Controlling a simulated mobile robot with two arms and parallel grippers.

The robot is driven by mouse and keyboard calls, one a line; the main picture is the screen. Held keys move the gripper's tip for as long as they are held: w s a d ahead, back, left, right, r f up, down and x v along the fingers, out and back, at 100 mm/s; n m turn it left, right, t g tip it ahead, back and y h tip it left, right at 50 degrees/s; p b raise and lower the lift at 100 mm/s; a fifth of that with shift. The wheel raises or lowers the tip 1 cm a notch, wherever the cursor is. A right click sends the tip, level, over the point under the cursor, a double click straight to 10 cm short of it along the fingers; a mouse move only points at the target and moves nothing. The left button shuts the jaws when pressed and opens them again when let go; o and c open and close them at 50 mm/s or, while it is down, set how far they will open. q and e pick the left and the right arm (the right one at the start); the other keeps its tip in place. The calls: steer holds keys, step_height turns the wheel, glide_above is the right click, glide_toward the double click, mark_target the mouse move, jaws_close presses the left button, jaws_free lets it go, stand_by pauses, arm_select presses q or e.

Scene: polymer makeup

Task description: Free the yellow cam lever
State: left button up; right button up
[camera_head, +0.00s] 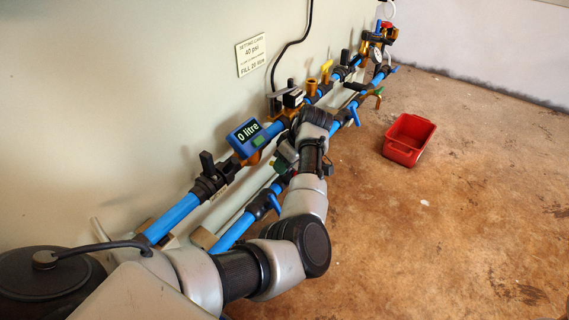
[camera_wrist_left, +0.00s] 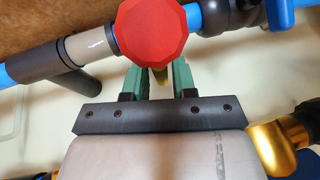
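A yellow handle (camera_head: 326,67) stands up on the upper pipe run in the head view. My left gripper (camera_head: 284,160) is at the lower blue pipe, partly hidden by its own wrist. In the left wrist view its two green fingers (camera_wrist_left: 157,85) are apart. A narrow yellow piece (camera_wrist_left: 159,82) shows between them, with gaps at its sides. Its upper part is hidden behind a red faceted knob (camera_wrist_left: 151,29) beyond the fingertips. I cannot tell whether this piece is the cam lever. My right gripper is in neither view.
Blue pipes (camera_head: 178,215) with valves run along the wall. A meter reading "0 litre" (camera_head: 247,135) sits on the upper run. A red bin (camera_head: 408,139) stands on the open brown floor at right. A sign (camera_head: 251,55) hangs on the wall.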

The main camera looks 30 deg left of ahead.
arm_select(q)
steer(key=shift+r+p, duration=0.1)
steer(key=shift+p, duration=0.25)
jaws_close()
steer(key=y+p, duration=0.2)
steer(key=p, duration=0.1)
steer(key=shift+s+d+r+y+p, duration=0.1)
steer(key=shift+r+y+p, duration=0.15)
steer(key=shift+y+p, duration=0.05)
steer(key=shift+d+f+y, duration=0.1)
steer(key=shift+d+y, duration=0.05)
steer(key=shift+y, duration=0.55)
steer(key=o, duration=0.8)
jaws_free()
steer(key=shift+c, duration=0.2)
